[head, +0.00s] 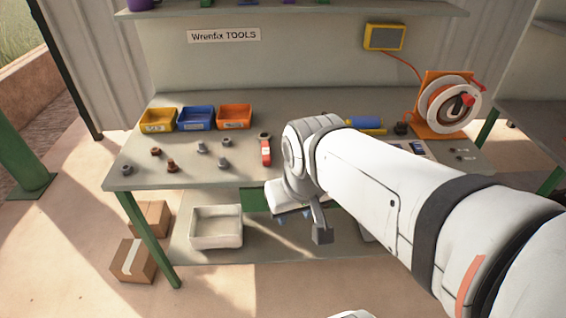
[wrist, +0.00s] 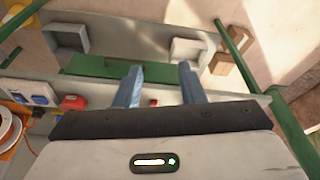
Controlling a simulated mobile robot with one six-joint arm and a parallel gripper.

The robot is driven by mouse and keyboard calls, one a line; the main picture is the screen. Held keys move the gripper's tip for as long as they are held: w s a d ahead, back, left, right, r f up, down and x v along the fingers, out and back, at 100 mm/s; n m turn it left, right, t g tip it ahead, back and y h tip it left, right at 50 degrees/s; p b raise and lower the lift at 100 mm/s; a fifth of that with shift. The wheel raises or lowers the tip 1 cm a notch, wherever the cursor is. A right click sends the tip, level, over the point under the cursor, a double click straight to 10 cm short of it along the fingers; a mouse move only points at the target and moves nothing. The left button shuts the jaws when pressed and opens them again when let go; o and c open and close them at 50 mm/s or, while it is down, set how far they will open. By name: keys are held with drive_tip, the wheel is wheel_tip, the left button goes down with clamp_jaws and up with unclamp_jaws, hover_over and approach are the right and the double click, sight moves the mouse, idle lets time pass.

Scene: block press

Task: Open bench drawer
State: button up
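The green drawer front (head: 254,200) sits under the front edge of the grey workbench top (head: 210,176); my gripper and arm hide its right part. No drawer interior shows. In the wrist view the green drawer front (wrist: 108,66) runs as a long strip across the picture, beyond the fingers. My gripper (head: 295,219) is in front of the bench, at about drawer height, pointing down. In the wrist view my gripper (wrist: 158,70) has its two bluish fingers apart with nothing between them. I cannot tell whether the fingertips touch the drawer. No handle is clearly visible.
A cable reel (head: 448,104) stands at the right. A white open crate (head: 216,228) is on the lower shelf. Cardboard boxes (head: 134,261) stand at left; the floor in front is clear.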

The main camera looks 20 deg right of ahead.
drive_tip(key=w+d+f+m+t+h+b, duration=0.1)
drive_tip(key=w+d+f+m+t+b, duration=0.25)
drive_tip(key=w+d+f, duration=0.4)
drive_tip(key=w+d+f+m+t+h+b, duration=0.15)
drive_tip(key=w+d+f+m+b, duration=0.3)
drive_tip(key=w+f, duration=0.55)
drive_tip(key=w+d+f+m+t+y+b, duration=0.15)
drive_tip(key=f+m+t+b, duration=0.3)
drive_tip(key=f, duration=0.45)
drive_tip(key=w+d+f+m+t+y+b, duration=0.1)
drive_tip(key=d+f+m+t+y+b, duration=0.2)
drive_tip(key=f+m+b, duration=0.35)
drive_tip(key=shift+n, duration=0.8)
drive_tip(key=w+f, duration=0.1)
drive_tip(key=w, duration=0.1)
drive_tip(key=w+f+p, duration=0.1)
drive_tip(key=w, duration=0.1)
drive_tip(key=w+f, duration=0.1)
drive_tip(key=w, duration=0.1)
drive_tip(key=shift+w+a+p, duration=0.3)
drive_tip(key=shift+a+p, duration=0.05)
drive_tip(key=shift+p, duration=0.05)
drive_tip(key=shift+c, duration=0.4)
clamp_jaws()
